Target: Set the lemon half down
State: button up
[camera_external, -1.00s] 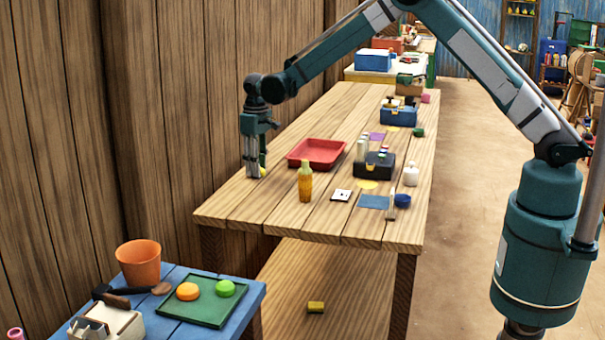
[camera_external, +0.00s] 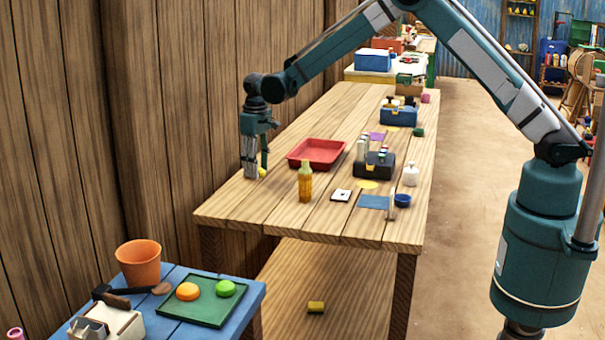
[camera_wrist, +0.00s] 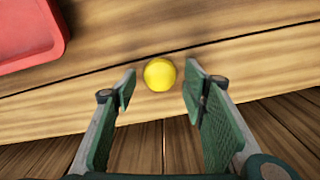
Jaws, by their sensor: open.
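The lemon half (camera_wrist: 160,74) is a small yellow dome resting on the wooden table, near its edge in the wrist view. It also shows in the external view (camera_external: 263,172), partly hidden beside my fingers. My gripper (camera_wrist: 160,84) is open, with one green-padded finger on each side of the lemon half and a gap to each. In the external view my gripper (camera_external: 257,172) points down at the left edge of the wooden table (camera_external: 240,208).
A red tray (camera_external: 316,153) lies just right of my gripper; its corner shows in the wrist view (camera_wrist: 28,32). The wooden wall is close on the left.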

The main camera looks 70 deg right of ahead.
notch_tip(320, 180, up, 12)
jog(key=p, duration=0.1)
dwell(0.5)
dwell(0.5)
jog(key=s+a+r+t, duration=0.1)
jog(key=s+a+r, duration=0.3)
jog(key=s+r, duration=0.4)
jog(key=s+a+r+n+t, duration=0.1)
jog(key=s+a+r, duration=0.3)
jog(key=s+r, duration=0.4)
jog(key=s+a+r+t, duration=0.1)
jog(key=s+a+r, duration=0.3)
jog(key=s+r, duration=0.4)
jog(key=s+a+f+t, duration=0.1)
jog(key=s+a, duration=0.1)
jog(key=s, duration=0.8)
jog(key=s+a+f+n+t, duration=0.1)
jog(key=s+a+f, duration=0.1)
jog(key=s, duration=0.9)
jog(key=s+a+f+n+t, duration=0.1)
jog(key=s+a, duration=0.3)
jog(key=s, duration=0.6)
jog(key=shift+s+f+t, duration=0.3)
jog(key=shift+f+t, duration=0.25)
jog(key=shift+t, duration=0.05)
